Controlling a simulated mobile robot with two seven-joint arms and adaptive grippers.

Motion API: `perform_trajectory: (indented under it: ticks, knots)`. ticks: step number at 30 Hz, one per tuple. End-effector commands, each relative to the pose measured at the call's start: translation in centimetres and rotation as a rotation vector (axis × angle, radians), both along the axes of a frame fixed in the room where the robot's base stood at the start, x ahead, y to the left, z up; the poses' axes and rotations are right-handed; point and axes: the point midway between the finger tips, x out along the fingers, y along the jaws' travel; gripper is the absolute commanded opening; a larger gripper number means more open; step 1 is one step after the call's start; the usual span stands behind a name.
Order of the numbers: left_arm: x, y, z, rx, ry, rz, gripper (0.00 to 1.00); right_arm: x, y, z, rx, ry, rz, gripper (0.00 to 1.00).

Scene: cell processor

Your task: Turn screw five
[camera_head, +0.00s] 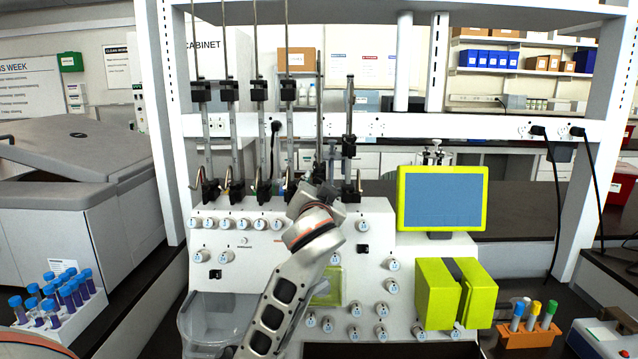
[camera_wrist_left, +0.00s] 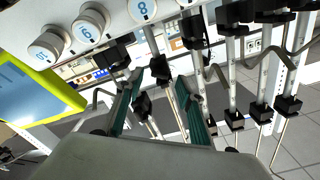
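The white cell processor (camera_head: 270,265) has a row of round knobs (camera_head: 227,224) with blue labels along its upper front. The fifth from the left (camera_head: 259,224) appears to be screw five, but its number is too small to read. My left gripper (camera_head: 331,172) is raised in front of the processor's top, right of that knob and apart from it. In the left wrist view, its two green-lined fingers (camera_wrist_left: 160,88) are spread with nothing gripped. Knobs there seem to read 10 (camera_wrist_left: 45,48), 9 (camera_wrist_left: 89,26) and 8 (camera_wrist_left: 143,9), upside down. My arm hides some knobs. My right gripper is out of view.
Tall rods with black clamps (camera_head: 262,95) rise behind the knobs, close to my left gripper. A yellow-framed screen (camera_head: 442,198) and a yellow-green block (camera_head: 455,293) are at the right. Tube racks stand at the left (camera_head: 75,318) and right (camera_head: 525,337).

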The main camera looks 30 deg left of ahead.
Motion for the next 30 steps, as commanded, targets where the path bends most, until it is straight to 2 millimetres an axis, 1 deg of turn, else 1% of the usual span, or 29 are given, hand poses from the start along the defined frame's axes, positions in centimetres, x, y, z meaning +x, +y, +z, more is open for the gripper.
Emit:
perform_trajectory:
  ticks: [3,6,14,15,17,18,19,30]
  knots:
    - [1.1,0.6,0.1,0.002,0.000,-0.001,0.38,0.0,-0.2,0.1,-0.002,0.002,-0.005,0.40]
    - [1.5,0.9,0.0,0.001,0.001,0.000,0.38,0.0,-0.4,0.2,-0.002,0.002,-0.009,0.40]
    - [1.6,0.9,0.0,-0.001,-0.001,-0.001,0.38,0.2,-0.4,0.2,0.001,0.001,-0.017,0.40]
    - [1.6,0.9,0.0,0.000,0.000,-0.001,0.32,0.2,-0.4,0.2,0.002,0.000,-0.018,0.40]
    - [1.6,0.9,0.0,0.000,0.000,-0.001,0.17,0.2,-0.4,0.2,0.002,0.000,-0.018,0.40]
    - [1.6,0.9,0.0,0.000,0.000,-0.001,0.06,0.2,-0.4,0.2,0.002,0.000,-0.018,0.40]
    - [1.6,0.9,0.0,0.000,0.000,-0.001,0.00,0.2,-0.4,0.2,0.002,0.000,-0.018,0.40]
    - [1.6,1.0,-0.1,0.027,0.017,-0.001,0.00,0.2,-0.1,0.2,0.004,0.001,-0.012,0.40]
